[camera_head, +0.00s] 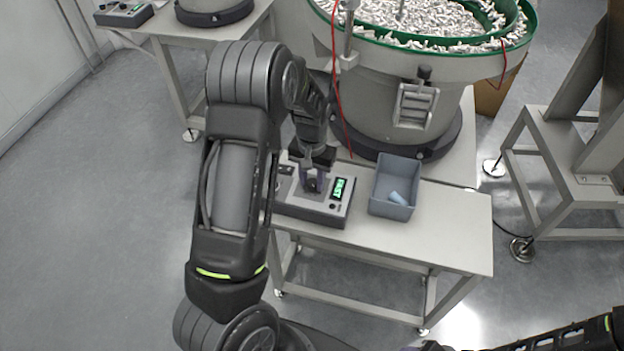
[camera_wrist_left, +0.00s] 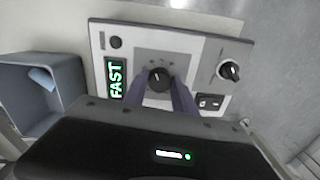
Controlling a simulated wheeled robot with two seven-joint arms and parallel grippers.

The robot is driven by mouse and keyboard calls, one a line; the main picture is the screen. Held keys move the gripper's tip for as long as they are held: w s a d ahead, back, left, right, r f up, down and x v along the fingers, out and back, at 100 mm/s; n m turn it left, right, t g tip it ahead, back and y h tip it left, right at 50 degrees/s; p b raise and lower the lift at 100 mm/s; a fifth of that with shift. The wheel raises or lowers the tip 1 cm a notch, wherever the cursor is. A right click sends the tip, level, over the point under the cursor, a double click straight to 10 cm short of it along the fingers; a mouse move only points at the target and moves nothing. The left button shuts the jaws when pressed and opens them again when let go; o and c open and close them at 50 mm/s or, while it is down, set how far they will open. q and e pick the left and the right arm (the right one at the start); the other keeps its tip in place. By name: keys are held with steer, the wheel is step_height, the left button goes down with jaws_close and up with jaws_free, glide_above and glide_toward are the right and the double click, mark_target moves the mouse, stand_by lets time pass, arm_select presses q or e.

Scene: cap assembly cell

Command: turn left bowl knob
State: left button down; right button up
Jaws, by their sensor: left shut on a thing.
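The control box (camera_head: 322,213) sits on the table in front of the vibratory bowl, with a green lit display reading FAST (camera_head: 340,189). My left gripper (camera_head: 312,184) reaches down over the box. In the left wrist view its two fingers (camera_wrist_left: 160,92) are shut on the black central knob (camera_wrist_left: 159,78), one finger on each side. The display (camera_wrist_left: 117,77) shows FAST there too. A second black knob (camera_wrist_left: 229,71) and a rocker switch (camera_wrist_left: 210,102) are on the same panel. My right gripper is not clearly visible; only part of the right arm shows at the lower right.
A blue-grey bin (camera_head: 394,187) with a light blue piece in it stands right of the box. The big bowl (camera_head: 395,95) full of white pieces rises behind. The table (camera_head: 455,225) is clear at right. Another table with a similar control box (camera_head: 125,14) is at the upper left.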

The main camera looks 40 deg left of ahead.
arm_select(q)
steer(key=n, duration=0.4)
steer(key=shift+n, duration=0.3)
steer(key=n+p, duration=0.1)
steer(key=n, duration=0.3)
steer(key=shift+r+n, duration=0.1)
steer(key=shift+n, duration=0.2)
steer(key=n+p, duration=0.1)
steer(key=n, duration=0.4)
steer(key=shift+w+p, duration=0.1)
steer(key=shift+p, duration=0.3)
steer(key=shift+n+p, duration=0.55)
steer(key=shift+n, duration=1.55)
steer(key=c, duration=1)
jaws_free()
